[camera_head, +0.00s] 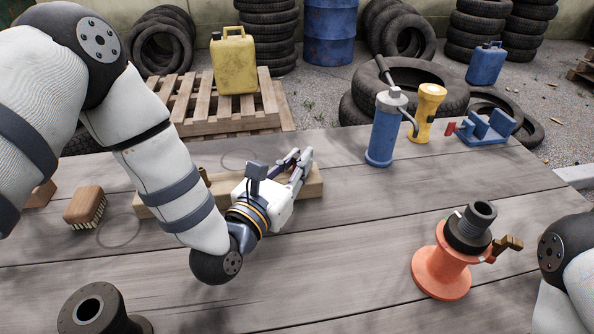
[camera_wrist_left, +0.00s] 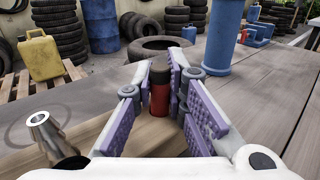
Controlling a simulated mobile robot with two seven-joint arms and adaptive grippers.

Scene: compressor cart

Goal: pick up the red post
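The red post (camera_wrist_left: 160,97), a short upright cylinder with a dark top, shows in the left wrist view at the wooden board. In the head view I cannot make it out behind my gripper. My left gripper (camera_head: 303,160) reaches over the right part of the wooden board (camera_head: 160,208). In the left wrist view its purple-padded fingers (camera_wrist_left: 168,85) are spread, with the post showing between them. A gap shows between the post and the right finger; contact on the left is unclear. My right gripper is out of view.
A metal fitting (camera_wrist_left: 42,130) stands at the board's left. A brush (camera_head: 86,205), a dark flanged part (camera_head: 92,308), an orange spool (camera_head: 440,270), a blue cylinder (camera_head: 383,138), a yellow flashlight (camera_head: 425,112) and a blue vise (camera_head: 485,130) stand around. The table's middle front is clear.

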